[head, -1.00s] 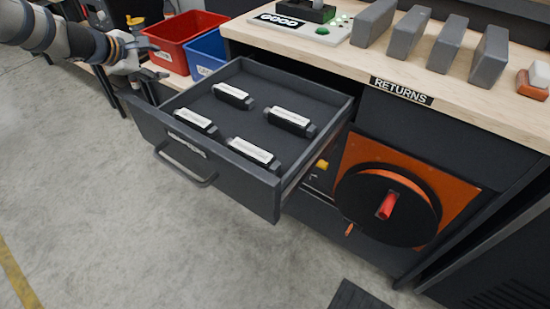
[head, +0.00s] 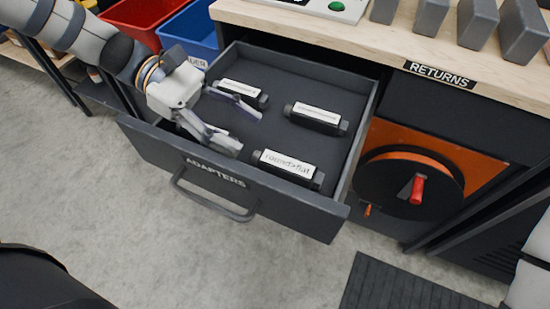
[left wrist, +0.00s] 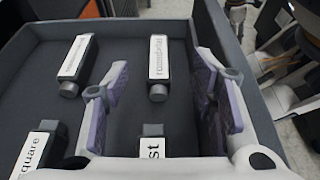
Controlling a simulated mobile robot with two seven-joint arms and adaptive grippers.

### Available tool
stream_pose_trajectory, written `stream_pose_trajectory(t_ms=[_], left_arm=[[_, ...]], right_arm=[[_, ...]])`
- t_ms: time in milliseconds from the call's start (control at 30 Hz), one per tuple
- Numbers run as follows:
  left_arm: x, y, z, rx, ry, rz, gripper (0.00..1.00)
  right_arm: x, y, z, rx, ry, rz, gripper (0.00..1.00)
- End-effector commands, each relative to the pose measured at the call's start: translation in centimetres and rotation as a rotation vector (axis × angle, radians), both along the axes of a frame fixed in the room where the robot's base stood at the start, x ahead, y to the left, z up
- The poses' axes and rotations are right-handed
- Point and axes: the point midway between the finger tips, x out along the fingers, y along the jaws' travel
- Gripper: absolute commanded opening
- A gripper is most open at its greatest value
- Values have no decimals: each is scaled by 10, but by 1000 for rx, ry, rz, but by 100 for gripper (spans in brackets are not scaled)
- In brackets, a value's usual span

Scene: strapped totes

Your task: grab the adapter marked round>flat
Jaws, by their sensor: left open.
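Several dark adapters with white labels lie in the open drawer (head: 185,150), which is marked ADAPTERS. The front-right adapter (head: 288,168) reads round>flat. It also shows upper middle in the left wrist view (left wrist: 158,68), lying flat. My left gripper (head: 250,132) comes in from the left over the drawer, open and empty. Its fingers point at the round>flat adapter but are apart from it. In the left wrist view the fingers (left wrist: 165,92) frame the space in front of it. The front-left adapter (left wrist: 153,148), label ending in "st", is mostly hidden by the gripper in the head view. My right gripper is out of view.
The back-left adapter (head: 243,92) and back-right adapter (head: 316,118) lie nearby; the left wrist view shows one label (left wrist: 38,158) ending in "square". Drawer walls surround them. The wooden worktop (head: 340,40) overhangs the back. Red (head: 140,20) and blue (head: 190,35) bins stand behind my left arm.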

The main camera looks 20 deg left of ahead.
Motion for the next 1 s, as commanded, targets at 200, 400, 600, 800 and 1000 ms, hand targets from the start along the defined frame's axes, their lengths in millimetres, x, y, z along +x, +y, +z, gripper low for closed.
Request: stream_pose_trajectory(t_ms=[200,400,600,800,1000], left_arm=[[-1,-42,-22,1,7,-1,52],[-2,-68,-39,1,10,0,52],[-1,-94,-50,2,2,1,52],[-1,-95,-49,4,-2,2,52],[0,-95,-49,3,-2,3,11]], right_arm=[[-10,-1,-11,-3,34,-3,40],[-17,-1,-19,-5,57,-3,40],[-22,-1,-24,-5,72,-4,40],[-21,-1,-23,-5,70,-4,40],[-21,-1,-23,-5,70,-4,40]])
